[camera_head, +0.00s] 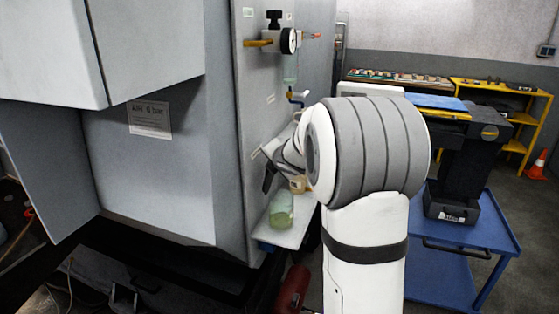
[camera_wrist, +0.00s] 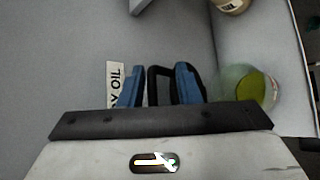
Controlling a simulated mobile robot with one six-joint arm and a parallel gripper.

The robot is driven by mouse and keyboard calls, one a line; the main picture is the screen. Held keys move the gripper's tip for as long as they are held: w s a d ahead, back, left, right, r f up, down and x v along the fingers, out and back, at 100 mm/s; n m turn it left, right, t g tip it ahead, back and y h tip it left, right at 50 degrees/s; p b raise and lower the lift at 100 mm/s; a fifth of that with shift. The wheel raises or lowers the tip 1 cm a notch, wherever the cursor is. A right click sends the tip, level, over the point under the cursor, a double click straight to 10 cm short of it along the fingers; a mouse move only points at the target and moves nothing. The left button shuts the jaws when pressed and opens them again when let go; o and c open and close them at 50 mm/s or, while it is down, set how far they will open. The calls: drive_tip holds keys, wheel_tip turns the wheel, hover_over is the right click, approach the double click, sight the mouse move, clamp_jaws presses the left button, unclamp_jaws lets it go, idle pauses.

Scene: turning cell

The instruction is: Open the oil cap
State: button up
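My gripper (camera_wrist: 163,84) shows in the wrist view with its two blue fingertips apart, close to the grey machine panel (camera_wrist: 60,50). A black loop-shaped part (camera_wrist: 160,70) lies between the fingers; I cannot tell whether it is the oil cap, or whether the fingers press on it. A white label (camera_wrist: 115,82) ending in "OIL" is just left of the fingers, partly hidden. In the head view the dark gripper (camera_head: 268,180) is at the machine's side panel, above the shelf, partly hidden by my arm. No cap can be made out there.
A clear jar of yellow-green liquid (camera_head: 281,209) stands on a narrow white shelf (camera_head: 296,236), right of the fingers in the wrist view (camera_wrist: 262,90). A small labelled jar (camera_head: 298,184) is behind it. A blue cart (camera_head: 440,281) stands right.

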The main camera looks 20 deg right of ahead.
drive_tip(key=p+v, duration=0.2)
drive_tip(key=v, duration=0.5)
drive_tip(key=shift+s+r, duration=0.2)
drive_tip(key=shift+s, duration=0.15)
drive_tip(key=s+a+f+m+g, duration=0.2)
drive_tip(key=s+a+m+g, duration=0.1)
drive_tip(key=s+m, duration=0.5)
drive_tip(key=s+a+f+m+g, duration=0.2)
drive_tip(key=s+a+m, duration=0.3)
drive_tip(key=s, duration=0.8)
drive_tip(key=s+a+f+m+g+y, duration=0.1)
drive_tip(key=s+a+f+m+g, duration=0.2)
drive_tip(key=s+m, duration=0.7)
drive_tip(key=shift+s+a+m+g, duration=0.4)
drive_tip(key=shift+s+g, duration=0.05)
drive_tip(key=shift+g, duration=0.25)
